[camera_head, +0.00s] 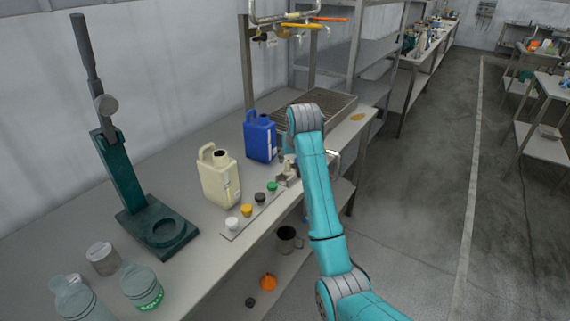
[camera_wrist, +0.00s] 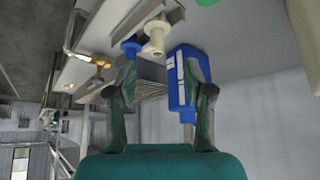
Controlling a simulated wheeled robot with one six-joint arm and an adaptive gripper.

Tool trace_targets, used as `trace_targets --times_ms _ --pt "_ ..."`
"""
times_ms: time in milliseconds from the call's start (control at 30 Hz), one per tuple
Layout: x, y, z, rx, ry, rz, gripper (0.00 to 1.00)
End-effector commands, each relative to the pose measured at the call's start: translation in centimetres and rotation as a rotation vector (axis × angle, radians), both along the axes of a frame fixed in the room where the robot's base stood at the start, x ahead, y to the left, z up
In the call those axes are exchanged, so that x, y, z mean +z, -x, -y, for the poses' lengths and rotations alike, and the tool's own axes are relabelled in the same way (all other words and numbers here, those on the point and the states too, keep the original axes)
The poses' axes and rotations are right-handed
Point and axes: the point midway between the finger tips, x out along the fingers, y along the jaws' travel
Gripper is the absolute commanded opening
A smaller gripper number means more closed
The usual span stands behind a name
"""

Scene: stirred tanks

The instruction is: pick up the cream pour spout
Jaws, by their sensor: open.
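The cream pour spout (camera_wrist: 155,36) shows in the wrist view, near the top middle, beside a blue spout (camera_wrist: 130,47) on a small grey holder (camera_wrist: 158,12). My gripper (camera_wrist: 167,76) is open, with its fingers apart and nothing held. The cream spout appears beyond the fingertips, between their lines and nearer the left finger; it does not look touched. In the head view the cream spout (camera_head: 288,164) is small, by the bench's front edge, just left of my arm. My arm hides much of the gripper and the blue spout there.
A blue jug (camera_head: 260,137) stands close behind the holder and beside my right finger in the wrist view. A cream jug (camera_head: 219,177) and a strip of coloured caps (camera_head: 247,210) are to the left. A teal press (camera_head: 157,232) stands farther left. The bench's front edge is near.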

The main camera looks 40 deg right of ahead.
Motion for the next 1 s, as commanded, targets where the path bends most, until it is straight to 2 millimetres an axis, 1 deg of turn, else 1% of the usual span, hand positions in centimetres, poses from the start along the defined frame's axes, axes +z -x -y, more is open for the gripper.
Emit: trace_targets --times_ms 33,67,167,267,400,500,733,1000 --pt "0.9 -0.1 0.3 -0.004 -0.003 -0.004 0.52" --pt "1.2 -0.1 0.4 -0.006 -0.004 -0.007 0.52" --pt "1.4 -0.3 0.7 -0.009 -0.007 -0.014 0.52" --pt "0.5 -0.9 1.0 -0.011 -0.008 -0.018 0.52" --pt "-1.4 -1.9 1.5 -0.010 -0.007 -0.018 0.52" --pt "-2.3 -2.5 1.8 -0.010 -0.007 -0.017 0.52" --pt "-3.6 -3.2 2.0 -0.009 -0.007 -0.015 0.52" --pt "-6.6 -5.0 2.6 -0.009 -0.007 -0.015 0.52"
